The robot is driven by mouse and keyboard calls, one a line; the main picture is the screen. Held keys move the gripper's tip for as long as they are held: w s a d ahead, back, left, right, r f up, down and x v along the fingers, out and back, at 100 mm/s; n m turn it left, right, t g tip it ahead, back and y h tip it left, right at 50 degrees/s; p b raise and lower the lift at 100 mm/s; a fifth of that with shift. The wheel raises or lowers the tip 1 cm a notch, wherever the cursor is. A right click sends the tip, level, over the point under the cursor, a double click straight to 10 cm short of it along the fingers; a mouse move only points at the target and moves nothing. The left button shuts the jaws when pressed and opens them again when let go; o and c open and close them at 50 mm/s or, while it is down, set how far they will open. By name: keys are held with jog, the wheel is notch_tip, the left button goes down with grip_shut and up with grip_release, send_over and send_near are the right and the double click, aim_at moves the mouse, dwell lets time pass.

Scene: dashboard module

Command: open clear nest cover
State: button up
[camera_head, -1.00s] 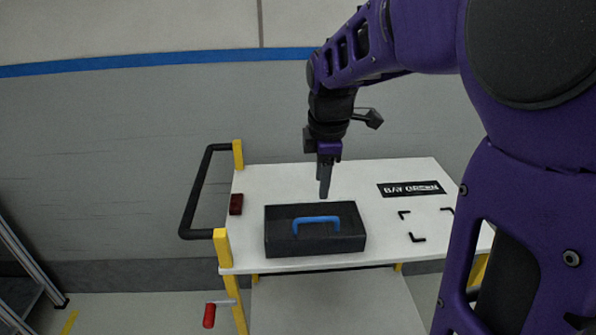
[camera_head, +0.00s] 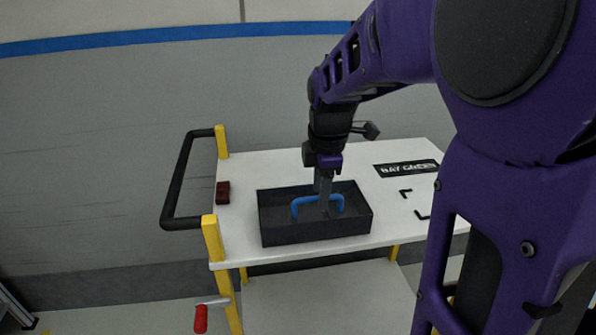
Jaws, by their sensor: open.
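A black rectangular box (camera_head: 312,231) sits near the front edge of a white cart top. A blue arched handle (camera_head: 300,206) stands at the middle of it, on what looks like the cover. Dark inner walls show around the handle, so the cover may be see-through; I cannot tell its edges. My gripper (camera_head: 324,200) points down at the handle's middle, with its fingers partly in front of or around the bar. It is open. Whether the fingers touch the handle is not clear, and the fingertips are hard to make out against the dark box.
The white cart top (camera_head: 390,215) has a dark red block (camera_head: 223,192) at left and a black label (camera_head: 406,168) and corner marks at right. Yellow posts (camera_head: 213,238) and a black push handle (camera_head: 178,185) rise at the left edge. A lower shelf lies below.

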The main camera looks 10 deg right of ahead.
grip_shut()
dwell(1.4)
